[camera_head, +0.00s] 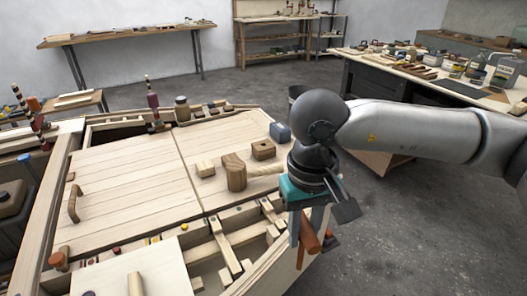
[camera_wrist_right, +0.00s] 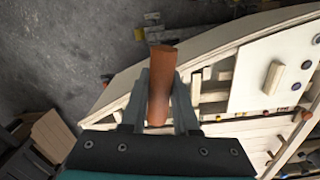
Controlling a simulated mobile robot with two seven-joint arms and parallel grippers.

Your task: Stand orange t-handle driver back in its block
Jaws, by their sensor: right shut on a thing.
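My right gripper (camera_head: 308,226) is shut on the orange driver (camera_head: 309,236), beyond the near right edge of the plywood hull. In the right wrist view, its orange-brown handle (camera_wrist_right: 160,85) sits between the two fingers (camera_wrist_right: 159,104). I cannot make out the shaft or tip. A small wooden block with a dark hole in its top (camera_head: 263,149) stands on the hull deck, left of my right wrist; it looks like the driver's block and appears empty. My left gripper is not in view.
A wooden mallet (camera_head: 235,173) lies on the deck, its handle reaching toward my right wrist. A small pale block (camera_head: 205,169) and a blue-grey object (camera_head: 280,132) are nearby. The deck's left part (camera_head: 125,185) is mostly clear. Open ribs (camera_head: 225,245) line the near side.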

